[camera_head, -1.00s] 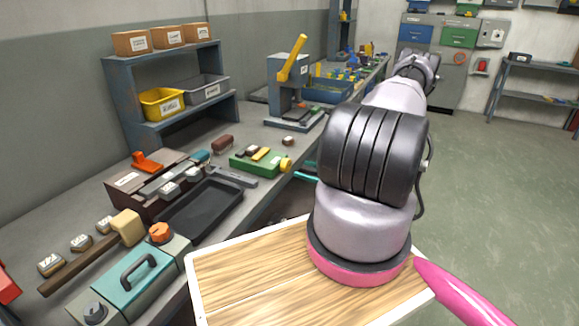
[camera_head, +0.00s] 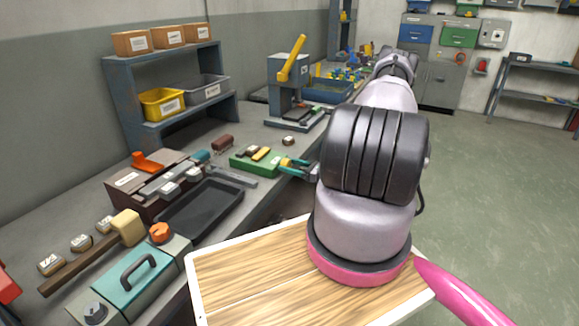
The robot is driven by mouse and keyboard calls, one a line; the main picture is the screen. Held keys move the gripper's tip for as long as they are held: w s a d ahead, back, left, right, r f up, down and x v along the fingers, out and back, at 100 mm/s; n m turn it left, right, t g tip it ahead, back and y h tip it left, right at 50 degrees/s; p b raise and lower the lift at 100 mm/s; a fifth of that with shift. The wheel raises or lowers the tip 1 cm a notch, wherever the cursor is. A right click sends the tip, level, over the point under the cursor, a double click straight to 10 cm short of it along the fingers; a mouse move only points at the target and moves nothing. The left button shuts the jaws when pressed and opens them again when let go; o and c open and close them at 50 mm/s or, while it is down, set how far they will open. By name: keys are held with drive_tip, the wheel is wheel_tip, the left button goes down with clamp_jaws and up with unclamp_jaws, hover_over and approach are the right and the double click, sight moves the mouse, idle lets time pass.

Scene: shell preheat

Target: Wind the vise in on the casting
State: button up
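The vise appears to be the small green device (camera_head: 243,164) with a yellow knob (camera_head: 285,162) on its right end, on the bench near its front edge. Small brown, dark and yellowish pieces lie on top of it; I cannot tell which is the casting. My gripper (camera_head: 292,168) has teal fingertips and reaches in from the right, partly hidden by my arm. Its fingertips are at the knob, one on the far side and one on the near side. At this size I cannot tell whether they touch it or are closed on it.
A black tray (camera_head: 200,208) and a brown box with an orange handle (camera_head: 150,180) lie left of the vise. A press with a yellow lever (camera_head: 290,80) stands behind. A teal case (camera_head: 130,280) and a mallet (camera_head: 125,228) are nearer. A wooden board (camera_head: 245,280) is in front.

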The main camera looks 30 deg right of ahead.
drive_tip(key=shift+m, duration=0.7)
drive_tip(key=o, duration=1.4)
drive_tip(key=shift+c, duration=0.2)
drive_tip(key=v, duration=1.1)
drive_tip(key=shift+w, duration=0.1)
